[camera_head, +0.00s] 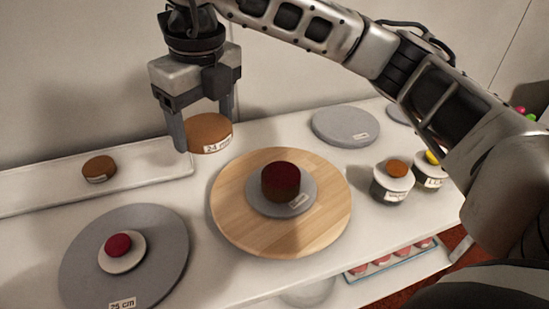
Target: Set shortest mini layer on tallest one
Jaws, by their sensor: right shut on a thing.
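My right gripper (207,136) points down at the back, left of centre. It is shut on a round brown layer (209,130) with a white label that seems to read 24 mm. I cannot tell whether this layer touches the surface below. A taller dark red-brown layer (281,183) stands on a grey disc (256,203) at the middle of a round wooden board (235,225). A small brown layer (99,168) with a label sits on the long white tray at the left. My left gripper is not in view.
A white tray (35,192) lies at the back left. A grey turntable (80,275) labelled 25 cm bears a white disc with a red round piece (118,245). A grey disc (345,127) lies at the back right. Two small pots (392,185) with coloured tops stand at the right.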

